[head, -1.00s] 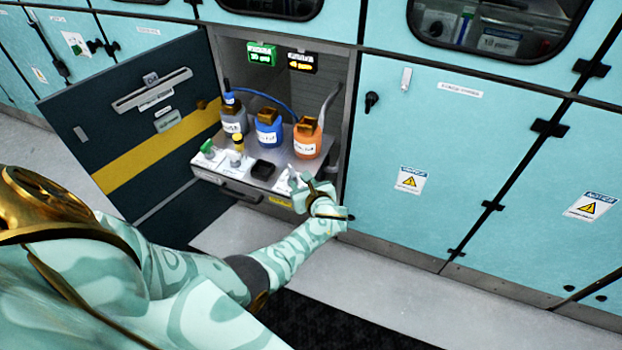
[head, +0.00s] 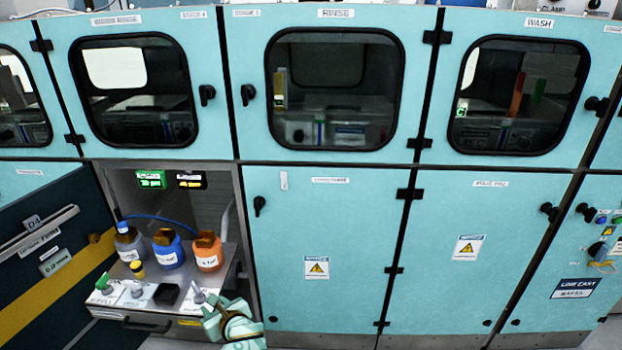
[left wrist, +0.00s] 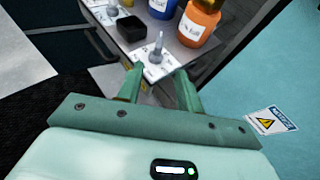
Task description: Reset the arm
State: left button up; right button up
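My left gripper (head: 214,308) is at the right front corner of the pull-out tray (head: 150,316) in the head view. In the left wrist view its two fingers (left wrist: 159,80) are spread apart with nothing held between them. A grey upright peg (left wrist: 158,48) on a white label plate stands just beyond the fingertips, apart from them as far as I can tell. It also shows in the head view (head: 198,294). My right gripper is in neither view.
A dark open door (head: 50,255) stands left. Closed teal cabinet doors (head: 325,240) fill the right.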

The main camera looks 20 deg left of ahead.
pick_arm(q)
jog(key=s+d+f+n+h, duration=0.3)
jog(key=d+f+n+h, duration=0.35)
jog(key=f+n, duration=0.35)
jog(key=s+d+f+n+g+h, duration=0.25)
jog(key=s+d+f+n, duration=0.3)
jog(key=s+f, duration=0.55)
jog(key=s+d+f+n+g+h, duration=0.1)
jog(key=s+f, duration=0.1)
jog(key=s, duration=1)
jog(key=s+d+f+n+g, duration=0.1)
jog(key=s+f+n, duration=0.1)
jog(key=s, duration=1)
jog(key=s+d+f+n+g+h, duration=0.1)
jog(key=s+f+n, duration=0.1)
jog(key=s, duration=1)
jog(key=shift+s+f+g+h, duration=0.15)
jog(key=shift+f+g+h, duration=0.2)
jog(key=shift+f, duration=0.35)
jog(key=shift+d, duration=0.15)
